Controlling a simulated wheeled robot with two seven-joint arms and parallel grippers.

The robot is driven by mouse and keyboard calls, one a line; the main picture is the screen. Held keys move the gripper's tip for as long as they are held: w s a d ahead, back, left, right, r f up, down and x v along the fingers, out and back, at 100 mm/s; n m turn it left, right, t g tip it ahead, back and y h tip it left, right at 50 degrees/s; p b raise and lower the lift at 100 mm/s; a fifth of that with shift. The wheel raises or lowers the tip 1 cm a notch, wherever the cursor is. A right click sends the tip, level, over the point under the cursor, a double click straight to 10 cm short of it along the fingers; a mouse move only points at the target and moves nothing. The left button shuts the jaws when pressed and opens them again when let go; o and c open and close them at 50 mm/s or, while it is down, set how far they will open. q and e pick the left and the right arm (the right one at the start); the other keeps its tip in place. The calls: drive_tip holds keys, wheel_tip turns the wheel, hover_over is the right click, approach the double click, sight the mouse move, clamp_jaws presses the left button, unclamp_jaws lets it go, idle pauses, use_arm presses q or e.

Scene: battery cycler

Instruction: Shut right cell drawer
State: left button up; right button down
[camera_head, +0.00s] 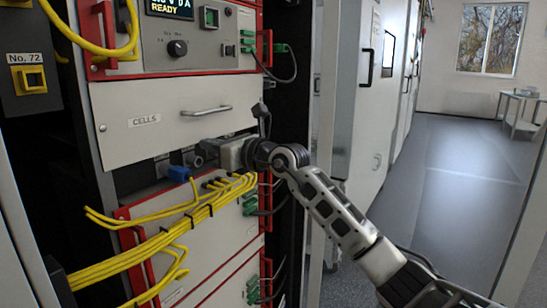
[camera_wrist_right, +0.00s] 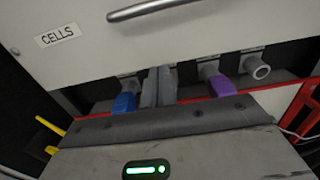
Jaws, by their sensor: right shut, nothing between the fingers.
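The cell drawer (camera_head: 165,122) has a pale front labelled CELLS and a metal bar handle (camera_head: 206,111). Its lower part and handle also show in the wrist view, with the drawer front (camera_wrist_right: 130,55) and handle (camera_wrist_right: 160,9) above my fingers. I cannot tell for sure how far the front stands out from the rack. My right gripper (camera_head: 207,149) is just below the drawer's lower edge, partly over it. Its fingers (camera_wrist_right: 158,87) are shut with nothing between them; whether they touch the drawer is unclear. My left gripper is not in view.
A blue plug (camera_wrist_right: 124,102) and a purple plug (camera_wrist_right: 220,88) flank my fingers, with a grey socket (camera_wrist_right: 258,67) further right. Yellow cables (camera_head: 190,213) run below the gripper. A red-framed READY unit (camera_head: 185,40) sits above. Open floor (camera_head: 455,190) lies to the right.

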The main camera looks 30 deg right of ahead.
drive_tip(key=b+v, duration=0.2)
drive_tip(key=v, duration=0.9)
drive_tip(key=s+a+f+m+t+y+p, duration=0.1)
drive_tip(key=s+a+f+m+y, duration=0.1)
drive_tip(key=s+a+f+m, duration=0.4)
drive_tip(key=s+a+f+m+t+y+p, duration=0.15)
drive_tip(key=a+f+m, duration=0.25)
drive_tip(key=f+m, duration=0.45)
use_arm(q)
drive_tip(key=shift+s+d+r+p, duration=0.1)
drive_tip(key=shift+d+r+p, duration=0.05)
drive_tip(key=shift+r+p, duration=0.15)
use_arm(e)
drive_tip(key=s+a+f+m+g+h, duration=0.3)
drive_tip(key=s+f+m, duration=0.6)
drive_tip(key=f+m, duration=0.3)
drive_tip(key=s+a+f+m+g+h, duration=0.2)
drive_tip(key=s+f+m+g+h, duration=0.2)
drive_tip(key=s+f+m, duration=0.5)
wheel_tip(320, 180, down, 4)
drive_tip(key=m+g, duration=0.1)
drive_tip(key=m, duration=0.2)
drive_tip(key=shift+s+a+h, duration=0.35)
drive_tip(key=shift+s+a, duration=0.05)
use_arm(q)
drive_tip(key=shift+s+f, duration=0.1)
